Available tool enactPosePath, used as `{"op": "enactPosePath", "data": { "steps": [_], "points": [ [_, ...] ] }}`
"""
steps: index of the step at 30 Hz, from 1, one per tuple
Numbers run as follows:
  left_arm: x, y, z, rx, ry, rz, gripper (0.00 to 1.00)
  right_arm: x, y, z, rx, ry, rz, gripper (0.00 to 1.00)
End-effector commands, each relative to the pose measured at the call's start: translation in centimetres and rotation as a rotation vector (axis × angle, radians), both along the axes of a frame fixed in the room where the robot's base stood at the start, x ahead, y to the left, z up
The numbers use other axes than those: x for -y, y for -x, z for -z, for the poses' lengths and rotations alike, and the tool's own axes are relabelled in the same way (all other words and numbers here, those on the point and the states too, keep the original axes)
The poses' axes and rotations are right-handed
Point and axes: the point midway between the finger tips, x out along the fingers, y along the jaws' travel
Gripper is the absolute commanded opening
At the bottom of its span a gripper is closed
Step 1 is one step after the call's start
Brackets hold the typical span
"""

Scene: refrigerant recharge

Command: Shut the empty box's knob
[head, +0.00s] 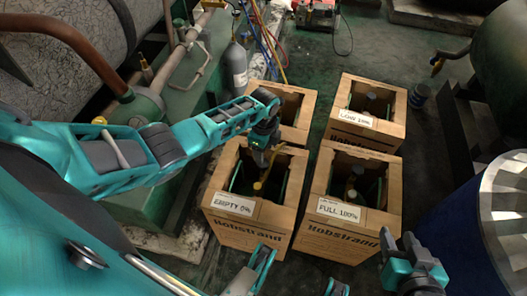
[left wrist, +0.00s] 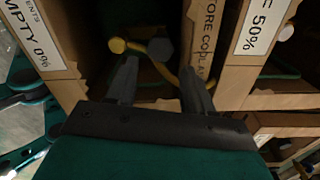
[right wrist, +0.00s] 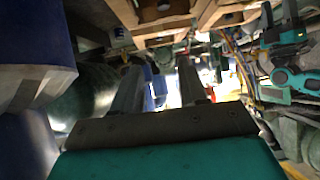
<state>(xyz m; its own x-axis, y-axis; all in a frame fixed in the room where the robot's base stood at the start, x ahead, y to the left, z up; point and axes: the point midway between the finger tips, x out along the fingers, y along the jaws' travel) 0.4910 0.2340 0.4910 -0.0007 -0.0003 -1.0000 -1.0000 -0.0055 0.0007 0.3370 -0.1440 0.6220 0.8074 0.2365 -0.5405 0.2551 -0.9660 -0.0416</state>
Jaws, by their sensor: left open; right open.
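The empty box (head: 230,225), a cardboard box labelled "EMPTY 0%", stands front left in the head view. Its label also shows at the left of the left wrist view (left wrist: 35,35). My left gripper (head: 265,158) points down into its open top. In the left wrist view its fingers (left wrist: 158,85) are apart with nothing clearly between them. A grey round knob (left wrist: 160,48) lies just beyond the fingertips, beside a yellow cap (left wrist: 117,45) and a yellow hose. The box's dark inside is partly hidden. My right gripper (head: 399,243) is open and empty, right of the full box.
The "FULL 100%" box (head: 335,232) stands right of the empty box. The "LOW 10%" box (head: 372,137) is behind that, and the 50% box (left wrist: 258,75) is behind the empty one. A blue drum (head: 465,230) stands at the right. Floor shows between the boxes.

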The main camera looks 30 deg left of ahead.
Motion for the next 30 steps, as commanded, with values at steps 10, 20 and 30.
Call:
{"op": "enactPosePath", "data": {
  "steps": [10, 20, 30],
  "points": [
    [0.0, 0.0, -6.1, 0.0, 0.0, 0.0, 0.52, 0.7, 0.9, -1.8, -0.019, 0.023, -0.003, 0.43],
    [0.0, 0.0, -6.6, -0.001, 0.0, -0.001, 0.52, 0.7, 0.8, -2.0, -0.017, 0.021, -0.003, 0.43],
    [0.1, 0.1, -6.5, 0.001, 0.001, -0.002, 0.52, 0.5, 0.5, -2.2, -0.011, 0.014, 0.001, 0.43]
  ]
}}
